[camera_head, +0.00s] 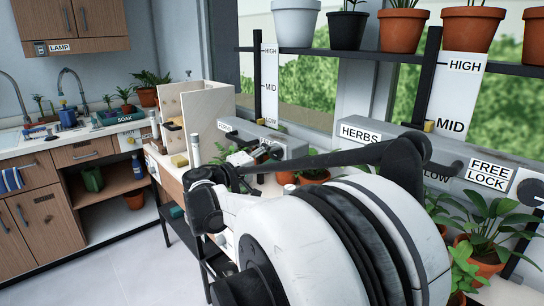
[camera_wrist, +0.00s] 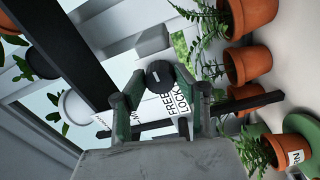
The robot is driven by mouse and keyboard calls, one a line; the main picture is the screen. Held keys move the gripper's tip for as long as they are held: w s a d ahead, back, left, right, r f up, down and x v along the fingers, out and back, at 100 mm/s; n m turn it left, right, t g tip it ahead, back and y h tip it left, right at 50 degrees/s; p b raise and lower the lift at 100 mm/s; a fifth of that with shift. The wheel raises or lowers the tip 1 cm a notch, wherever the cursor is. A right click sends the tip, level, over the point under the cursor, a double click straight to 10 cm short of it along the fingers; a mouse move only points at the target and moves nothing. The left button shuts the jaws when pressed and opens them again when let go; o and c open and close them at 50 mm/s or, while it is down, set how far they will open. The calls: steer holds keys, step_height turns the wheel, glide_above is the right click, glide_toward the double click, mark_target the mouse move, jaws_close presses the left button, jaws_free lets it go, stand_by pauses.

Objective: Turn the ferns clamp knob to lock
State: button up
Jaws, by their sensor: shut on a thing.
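In the wrist view, a round black knob (camera_wrist: 160,72) with a small white mark sits between my gripper's (camera_wrist: 160,80) two green fingertips, which are shut on it. A white label reading FREE and LOCK (camera_wrist: 178,103) is beside the knob, partly covered by a finger. I cannot tell which word the mark points to. In the head view, my gripper (camera_head: 258,153) is at the front of the grey clamp bar (camera_head: 292,142) left of the HERBS bar. That bar's own label (camera_head: 228,127) is too small to read surely. My arm hides part of the area.
The HERBS bar (camera_head: 385,130) has its own FREE LOCK label (camera_head: 488,174) and knob (camera_head: 530,192) at right. Potted plants (camera_head: 485,265) stand below it. More pots (camera_head: 400,30) line the shelf above. Terracotta pots (camera_wrist: 247,65) stand close to my gripper in the wrist view.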

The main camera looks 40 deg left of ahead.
steer(key=o, duration=1.1)
steer(key=s, duration=0.4)
steer(key=s+a, duration=0.1)
steer(key=s, duration=0.3)
steer(key=s+a, duration=0.1)
steer(key=s, duration=0.3)
steer(key=shift+f, duration=0.3)
steer(key=shift+w, duration=0.1)
